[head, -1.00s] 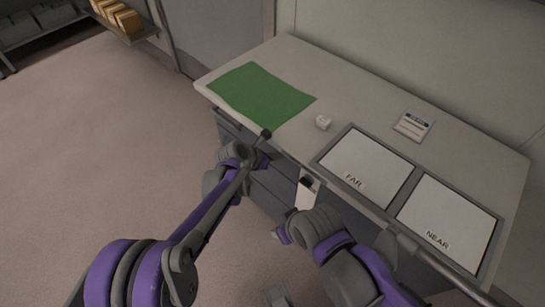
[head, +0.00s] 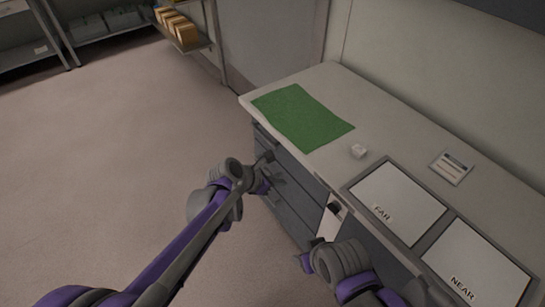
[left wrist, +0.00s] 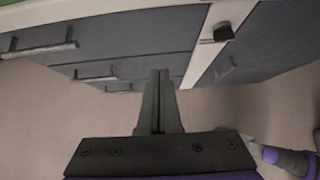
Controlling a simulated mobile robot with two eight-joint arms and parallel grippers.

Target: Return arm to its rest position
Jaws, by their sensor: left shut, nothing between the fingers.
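My left arm comes in from the left in the head view, bent, in front of the bench's drawers. My left gripper (head: 267,157) is small and dark there, near the bench front below the green mat. In the left wrist view its two fingers (left wrist: 160,75) lie together with nothing between them. They point toward the grey drawer fronts and appear apart from them. Part of my right arm (head: 342,260) shows at the lower right by the bench front; its fingers cannot be made out.
Drawer handles (left wrist: 40,48) stick out. Open floor (head: 110,160) lies left; a shelf with boxes (head: 177,27) stands behind.

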